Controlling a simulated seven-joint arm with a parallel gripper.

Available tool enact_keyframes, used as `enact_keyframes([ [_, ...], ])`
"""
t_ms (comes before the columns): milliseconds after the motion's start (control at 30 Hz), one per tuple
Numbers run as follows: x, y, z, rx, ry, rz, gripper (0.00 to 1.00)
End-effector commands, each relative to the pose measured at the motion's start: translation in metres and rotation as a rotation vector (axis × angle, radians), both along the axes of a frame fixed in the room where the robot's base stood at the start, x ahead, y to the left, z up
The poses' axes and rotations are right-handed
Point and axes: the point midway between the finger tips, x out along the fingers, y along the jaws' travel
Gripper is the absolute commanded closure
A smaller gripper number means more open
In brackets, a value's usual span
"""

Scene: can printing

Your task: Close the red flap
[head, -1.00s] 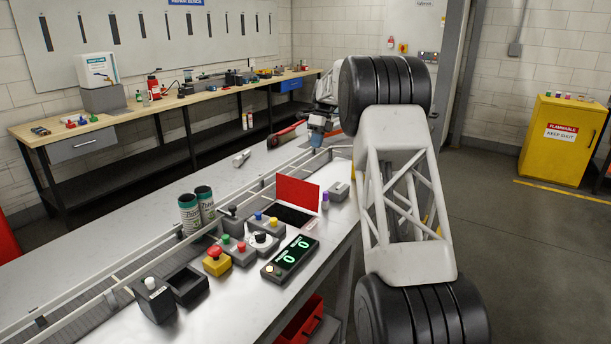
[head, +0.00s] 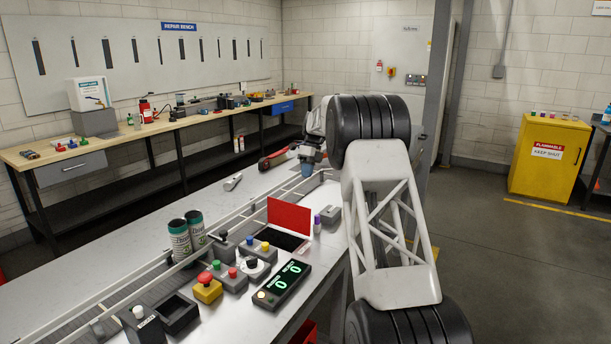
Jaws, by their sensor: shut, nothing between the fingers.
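The red flap (head: 289,216) stands upright in the head view, at the far edge of a dark rectangular opening (head: 280,241) in the metal table. My gripper (head: 307,171) is small and far off, beyond the flap, above the conveyor's far end. It is shut and empty, pointing down. A gap shows between it and the flap. The fingertips are too small to make out clearly.
Two green-and-white cans (head: 188,236) stand on the conveyor, left of the flap. A control panel with green digits (head: 283,283), several button boxes and a red emergency button (head: 206,285) sit in front. A grey box with a purple-topped item (head: 318,223) stands right of the flap.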

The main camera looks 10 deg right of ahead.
Motion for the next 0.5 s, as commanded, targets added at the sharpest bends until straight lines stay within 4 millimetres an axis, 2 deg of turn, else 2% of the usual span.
enact_keyframes([
  [500,-0.019,0.02,-0.067,0.001,0.0,0.001,1.0],
])
